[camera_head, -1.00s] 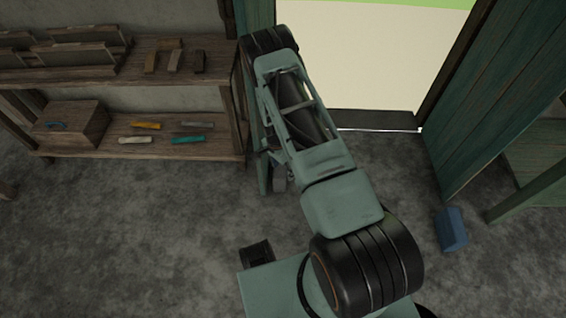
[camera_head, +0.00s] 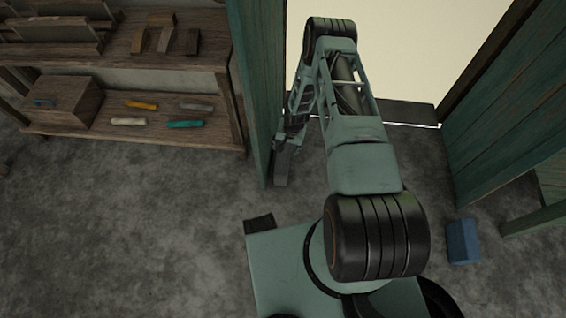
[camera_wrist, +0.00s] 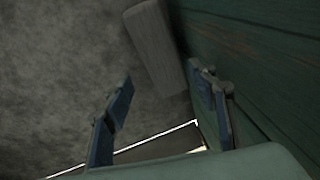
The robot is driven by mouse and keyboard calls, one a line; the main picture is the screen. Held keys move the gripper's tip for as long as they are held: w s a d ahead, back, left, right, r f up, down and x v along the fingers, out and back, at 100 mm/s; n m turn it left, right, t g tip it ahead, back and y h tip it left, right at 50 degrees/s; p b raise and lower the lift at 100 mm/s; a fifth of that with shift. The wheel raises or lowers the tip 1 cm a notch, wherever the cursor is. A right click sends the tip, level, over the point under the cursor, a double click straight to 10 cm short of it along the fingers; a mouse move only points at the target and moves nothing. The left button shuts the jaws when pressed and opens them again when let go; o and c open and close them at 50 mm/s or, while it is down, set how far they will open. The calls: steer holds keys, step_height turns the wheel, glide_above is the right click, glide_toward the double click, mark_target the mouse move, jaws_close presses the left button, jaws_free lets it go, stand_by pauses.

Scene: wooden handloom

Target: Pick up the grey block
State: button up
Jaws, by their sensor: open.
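The grey block (camera_wrist: 158,48) is a long, plain bar on the dark floor in the wrist view, close beside the green plank surface. My gripper (camera_wrist: 160,76) is open, with its two blue fingers spread apart. The block lies ahead of the fingertips, and its near end shows between them and nearer the right finger. Nothing is held. In the head view a grey piece (camera_head: 282,168) that seems to be the block shows at the foot of the green panel. My gripper (camera_head: 290,140) is just above it, small and partly lost against my arm.
A green plank panel (camera_head: 256,90) stands close to my gripper, with a bright doorway beside it. A wooden shelf (camera_head: 130,70) with small coloured pieces is at the left. A blue box (camera_head: 463,242) lies on the floor at the right. Floor at the left is clear.

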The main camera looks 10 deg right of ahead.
mark_target(282, 156)
steer(key=f+b, duration=0.1)
steer(key=f, duration=0.1)
steer(key=f+b, duration=0.1)
steer(key=f, duration=0.2)
steer(key=w+a+f+b, duration=0.1)
steer(key=f, duration=0.2)
jaws_close()
steer(key=shift+w+r, duration=0.1)
